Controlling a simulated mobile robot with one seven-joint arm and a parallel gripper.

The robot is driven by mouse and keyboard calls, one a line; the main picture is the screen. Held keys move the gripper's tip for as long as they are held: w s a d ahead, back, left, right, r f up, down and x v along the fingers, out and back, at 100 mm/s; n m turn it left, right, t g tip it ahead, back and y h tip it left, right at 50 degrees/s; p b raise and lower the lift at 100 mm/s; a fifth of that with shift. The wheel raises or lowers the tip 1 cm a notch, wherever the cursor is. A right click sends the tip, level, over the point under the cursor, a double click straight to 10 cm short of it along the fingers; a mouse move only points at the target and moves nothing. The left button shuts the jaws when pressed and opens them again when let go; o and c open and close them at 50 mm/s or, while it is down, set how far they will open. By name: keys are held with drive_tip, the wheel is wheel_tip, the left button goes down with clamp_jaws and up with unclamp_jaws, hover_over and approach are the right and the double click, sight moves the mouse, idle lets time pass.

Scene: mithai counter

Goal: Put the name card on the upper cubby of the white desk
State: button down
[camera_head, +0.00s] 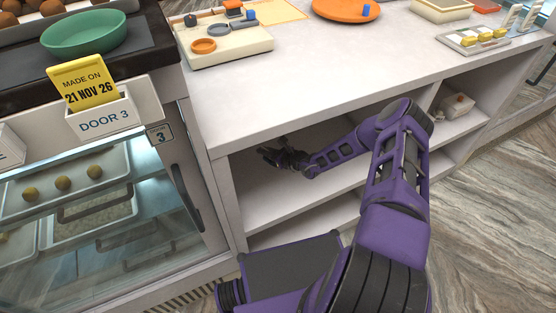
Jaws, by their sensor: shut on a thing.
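The white desk (291,86) has open cubbies under its top. My gripper (268,153) is inside the upper left cubby (258,195), near its left side and above its shelf. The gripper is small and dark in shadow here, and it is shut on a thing. That thing is hardly visible between the fingers. I cannot make out the name card's face or edges, or whether it touches the shelf. My purple arm covers the right part of this cubby.
The desk's top edge and left side wall frame the cubby closely. Another cubby to the right holds a small pale box (457,106). On the left, a display case has a yellow date card (84,84) in its DOOR 3 holder (101,116). An orange plate (343,10) stands on the desk top.

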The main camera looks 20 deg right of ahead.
sight(266, 170)
wheel_tip(266, 170, down, 7)
drive_tip(key=shift+f+b, duration=0.15)
drive_tip(key=shift+b, duration=0.65)
drive_tip(key=shift+f, duration=0.2)
drive_tip(key=c, duration=1)
unclamp_jaws()
drive_tip(key=shift+r, duration=0.25)
drive_tip(key=p+v, duration=0.2)
drive_tip(key=v, duration=1)
drive_tip(key=shift+f, duration=0.1)
